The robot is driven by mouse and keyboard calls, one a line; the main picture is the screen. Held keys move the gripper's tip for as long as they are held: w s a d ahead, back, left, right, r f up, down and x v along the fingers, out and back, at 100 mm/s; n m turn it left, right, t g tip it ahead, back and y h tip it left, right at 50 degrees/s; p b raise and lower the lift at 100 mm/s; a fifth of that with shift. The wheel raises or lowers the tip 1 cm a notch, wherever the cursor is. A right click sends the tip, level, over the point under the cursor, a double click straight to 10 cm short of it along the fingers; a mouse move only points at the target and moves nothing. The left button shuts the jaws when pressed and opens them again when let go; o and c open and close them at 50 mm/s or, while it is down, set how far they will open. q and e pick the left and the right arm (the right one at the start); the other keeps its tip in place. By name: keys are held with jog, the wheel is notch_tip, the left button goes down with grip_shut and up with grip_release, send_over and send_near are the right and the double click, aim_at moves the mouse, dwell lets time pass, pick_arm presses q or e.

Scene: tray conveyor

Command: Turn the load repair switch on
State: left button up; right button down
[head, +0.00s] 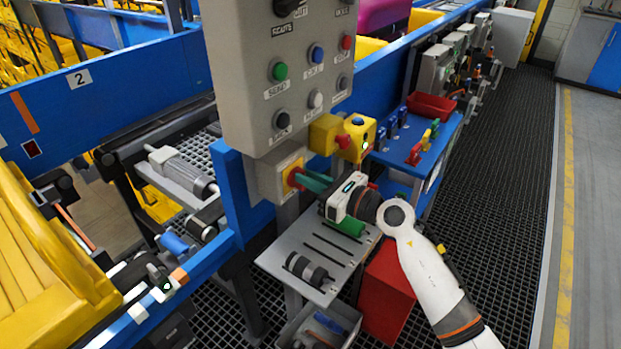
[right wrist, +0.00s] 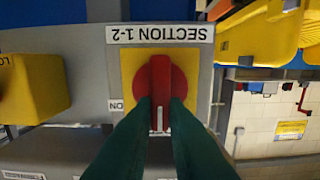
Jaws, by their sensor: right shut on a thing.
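A red rotary switch knob on a yellow plate sits on a grey box below the main control panel. It shows in the head view (head: 293,174) and in the right wrist view (right wrist: 160,80). The label above it in the wrist view (right wrist: 160,33) reads "SECTION 1-2" upside down. A small "ON" label (right wrist: 116,105) is left of the plate. My right gripper (head: 303,179) is shut on the red knob, with its green fingers on the knob's two sides. The knob's white mark (right wrist: 160,118) points down in the wrist view. I cannot find a readable load repair label. My left gripper is out of view.
The grey control panel (head: 270,100) with several coloured buttons stands above the knob. Yellow boxes (head: 325,134) with a red button are beside it. A grey slotted shelf (head: 275,262) lies below my wrist, with a red bin (head: 387,290). Dark grating (head: 500,180) lies open at right.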

jog(key=shift+w+d+f+m+p, duration=0.15)
jog(key=shift+f+m+p, duration=0.1)
jog(key=shift+m+p, duration=2.25)
jog(key=shift+w+d+f+m+p, duration=0.15)
jog(key=shift+m+p, duration=1.3)
jog(key=shift+m, duration=2.05)
jog(key=shift+w+d+f+m+p, duration=0.1)
jog(key=shift+w+f+m+p, duration=0.15)
jog(key=shift+m+p, duration=2.25)
jog(key=shift+f+m+b, duration=0.1)
jog(key=shift+m+b, duration=0.4)
jog(key=shift+m, duration=0.1)
jog(key=c, duration=1.4)
grip_release()
jog(key=shift+c, duration=0.2)
